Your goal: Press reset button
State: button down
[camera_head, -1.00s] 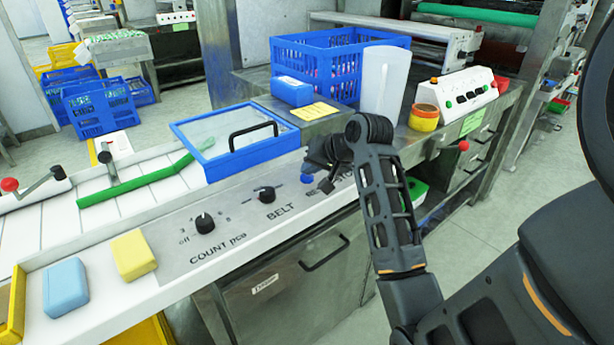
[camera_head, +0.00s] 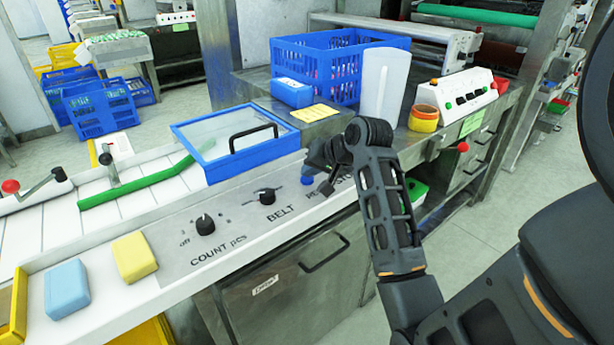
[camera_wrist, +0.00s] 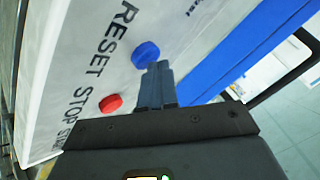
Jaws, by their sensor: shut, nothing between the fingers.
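The blue reset button (camera_wrist: 146,55) is on the white panel in the wrist view, beside the printed word RESET. It also shows small in the head view (camera_head: 307,181), just left of my gripper. My gripper (camera_wrist: 156,68) is shut and empty, with its fingertips right at the blue button's lower edge in the picture. I cannot tell whether they touch it. The red stop button (camera_wrist: 110,103) lies left of the fingers, beside the word STOP. In the head view my gripper (camera_head: 324,187) is over the right end of the panel, and my arm hides part of the lettering.
The COUNT knob (camera_head: 205,224) and BELT knob (camera_head: 267,196) are left of my gripper. A blue-framed clear lid (camera_head: 196,172) lies behind the panel.

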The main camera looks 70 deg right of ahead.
aim_at(311, 180)
jog(key=shift+r+p, duration=0.65)
jog(key=shift+r, duration=0.05)
notch_tip(311, 180, up, 5)
jog(key=p, duration=0.5)
jog(key=shift+p, duration=0.3)
dwell(0.6)
